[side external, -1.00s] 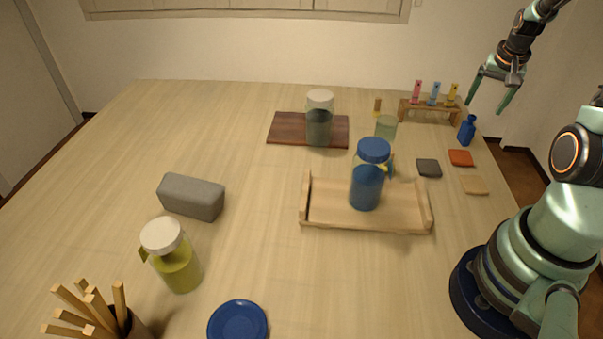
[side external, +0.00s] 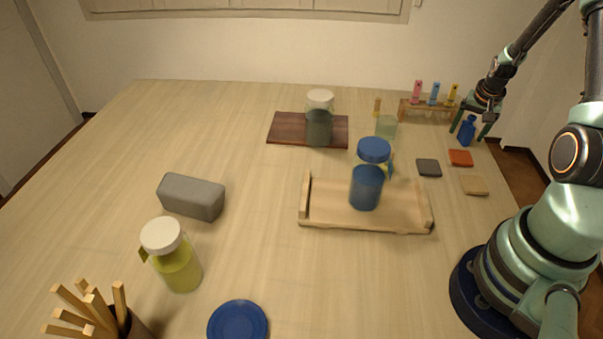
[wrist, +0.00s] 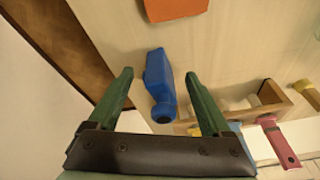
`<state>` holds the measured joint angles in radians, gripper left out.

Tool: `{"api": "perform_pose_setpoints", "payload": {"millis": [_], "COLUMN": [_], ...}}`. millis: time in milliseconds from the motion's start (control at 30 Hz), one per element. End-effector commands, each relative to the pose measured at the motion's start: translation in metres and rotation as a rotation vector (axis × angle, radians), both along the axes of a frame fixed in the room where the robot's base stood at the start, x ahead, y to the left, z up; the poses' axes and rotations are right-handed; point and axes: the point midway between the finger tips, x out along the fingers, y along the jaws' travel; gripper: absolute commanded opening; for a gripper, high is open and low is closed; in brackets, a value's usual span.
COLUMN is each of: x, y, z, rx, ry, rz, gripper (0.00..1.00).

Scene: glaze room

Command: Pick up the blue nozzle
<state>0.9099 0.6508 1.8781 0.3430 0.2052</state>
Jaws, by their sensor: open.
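Beside the nozzle is a wooden rack (side external: 424,117) holding pink, light-blue and yellow pieces. Orange (side external: 460,158), dark-grey (side external: 429,168) and tan (side external: 474,184) tiles lie in front. A blue-lidded jar (side external: 366,187) stands on a wooden tray (side external: 330,221). The table's left half has free room.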

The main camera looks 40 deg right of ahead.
Motion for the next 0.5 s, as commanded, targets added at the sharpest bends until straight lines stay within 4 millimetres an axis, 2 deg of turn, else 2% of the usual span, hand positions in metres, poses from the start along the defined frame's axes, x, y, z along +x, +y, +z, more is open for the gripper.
{"api": "perform_pose_setpoints", "payload": {"millis": [100,333,367,500], "x": [0.0009,0.0012,0.0012,0.0011], "y": [-0.0014,-0.0019,-0.0019,-0.0018], "z": [-0.0070,-0.0077,-0.0077,-0.0076], "rx": [0.001,0.000,0.000,0.000], "ry": [0.000,0.000,0.000,0.000], "rz": [0.000,0.000,0.000,-0.001], "gripper": [0.83,0.83,0.79,0.26]}}
